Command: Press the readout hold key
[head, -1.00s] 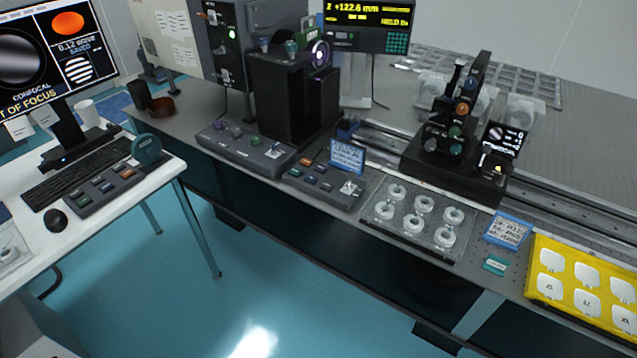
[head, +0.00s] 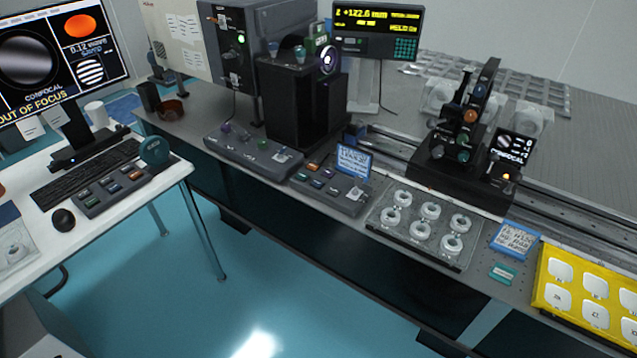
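The readout (head: 378,31) stands on a grey post at the back of the optical table. Its dark screen shows yellow text, with "+122.6 mm" and a line at its right that seems to read "HELD" followed by letters too small to be sure of. A teal keypad (head: 405,49) sits at its lower right. A low key box (head: 332,187) with several coloured keys lies at the table's front edge; another key box (head: 251,150) lies to its left. Which key is the readout hold key I cannot tell. Neither gripper shows in the head view.
A clear tray of white rings (head: 424,226) and a yellow tray (head: 587,294) lie along the front edge. A black optics stage (head: 463,165) stands on the rail. A white desk (head: 110,221) with monitor (head: 58,57) and keyboard is at left. Teal floor (head: 200,310) lies between.

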